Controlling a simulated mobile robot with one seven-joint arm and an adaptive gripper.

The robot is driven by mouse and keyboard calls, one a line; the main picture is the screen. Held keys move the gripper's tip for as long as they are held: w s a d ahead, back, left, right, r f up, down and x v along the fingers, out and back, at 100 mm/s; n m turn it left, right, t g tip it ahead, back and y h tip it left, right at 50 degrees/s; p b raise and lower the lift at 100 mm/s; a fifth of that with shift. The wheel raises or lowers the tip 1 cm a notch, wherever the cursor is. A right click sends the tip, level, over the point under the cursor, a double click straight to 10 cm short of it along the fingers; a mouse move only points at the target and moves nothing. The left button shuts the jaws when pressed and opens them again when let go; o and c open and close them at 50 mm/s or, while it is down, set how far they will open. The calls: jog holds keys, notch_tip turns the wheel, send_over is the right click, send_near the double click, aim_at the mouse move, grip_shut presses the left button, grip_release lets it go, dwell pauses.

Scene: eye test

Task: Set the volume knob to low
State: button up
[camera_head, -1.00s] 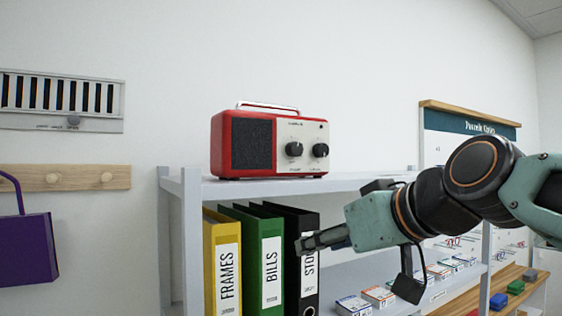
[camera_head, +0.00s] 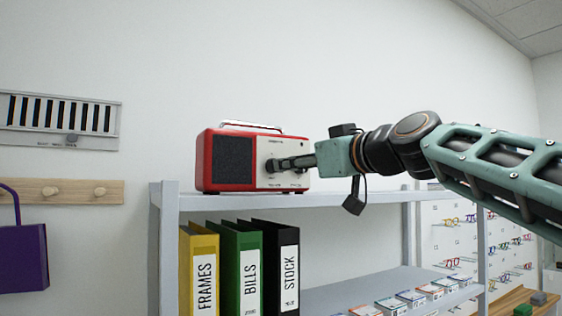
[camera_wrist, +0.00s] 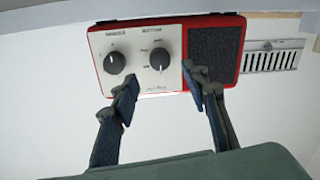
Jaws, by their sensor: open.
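A red radio (camera_head: 205,158) with a dark speaker grille and pale front panel stands on the top shelf. It also shows in the wrist view (camera_wrist: 240,22), turned over, with two dark round knobs. One knob (camera_wrist: 159,59) is nearer the grille and has small marks around it; the other knob (camera_wrist: 114,63) is farther from it. The labels are too small to read, so I cannot tell which is the volume knob. My gripper (camera_wrist: 160,77) is open, its fingertips on either side of the knob nearer the grille. Contact is unclear. In the head view my gripper (camera_head: 277,164) partly covers the panel.
The grey shelf (camera_head: 350,197) has free room right of the radio. Yellow (camera_head: 204,240), green (camera_head: 229,232) and black (camera_head: 262,230) binders stand below. A slotted wall panel (camera_head: 60,143) and a peg rail (camera_head: 75,191) with a purple bag (camera_head: 22,258) are left.

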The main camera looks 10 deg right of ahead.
jog(key=shift+p+x, duration=1)
jog(key=shift+x, duration=2)
grip_shut()
jog(key=shift+m, duration=0.3)
jog(key=m+b, duration=0.1)
jog(key=m, duration=0.4)
jog(key=shift+f+m, duration=0.1)
jog(key=shift+m, duration=0.2)
jog(key=m, duration=0.6)
jog(key=shift+t+b, duration=0.4)
jog(key=shift+m, duration=0.3)
